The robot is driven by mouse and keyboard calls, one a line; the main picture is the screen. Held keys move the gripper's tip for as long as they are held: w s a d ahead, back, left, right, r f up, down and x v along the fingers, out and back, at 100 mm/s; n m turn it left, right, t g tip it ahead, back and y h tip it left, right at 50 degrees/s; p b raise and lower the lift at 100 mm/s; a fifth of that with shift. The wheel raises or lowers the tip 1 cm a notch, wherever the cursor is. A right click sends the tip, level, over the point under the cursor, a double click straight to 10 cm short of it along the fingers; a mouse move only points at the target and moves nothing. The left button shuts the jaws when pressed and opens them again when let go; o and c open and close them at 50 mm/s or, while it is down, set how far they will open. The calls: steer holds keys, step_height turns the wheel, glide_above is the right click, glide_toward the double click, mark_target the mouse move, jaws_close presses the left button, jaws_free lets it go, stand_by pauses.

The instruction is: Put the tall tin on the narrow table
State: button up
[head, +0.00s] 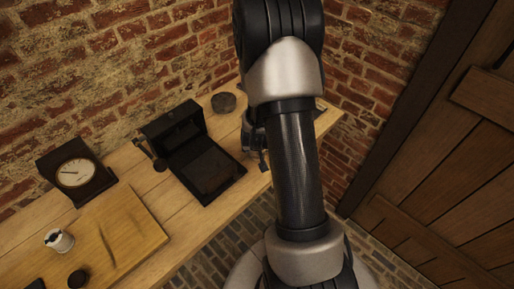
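No tall tin can be made out with certainty. A low, round, dark grey container (223,102) stands near the back of the wooden table (222,212), by the brick wall; I cannot tell whether it is a tin. My arm rises through the middle of the view and covers the table's right end. Dark parts, probably of my gripper (256,146), show at the arm's left edge, over the table. The fingers and anything between them are mostly hidden. I cannot tell whether this is the narrow table.
An open black case (205,169) lies mid-table. A dark clock (75,173) stands at left. A board (112,232) bears a small white jar (59,240) and a dark round piece (78,277). A wooden door (455,175) is at right. Bare tabletop lies between clock and case.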

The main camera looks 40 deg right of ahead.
steer(key=shift+f, duration=0.15)
steer(key=o, duration=1.2)
steer(key=shift+c, duration=0.2)
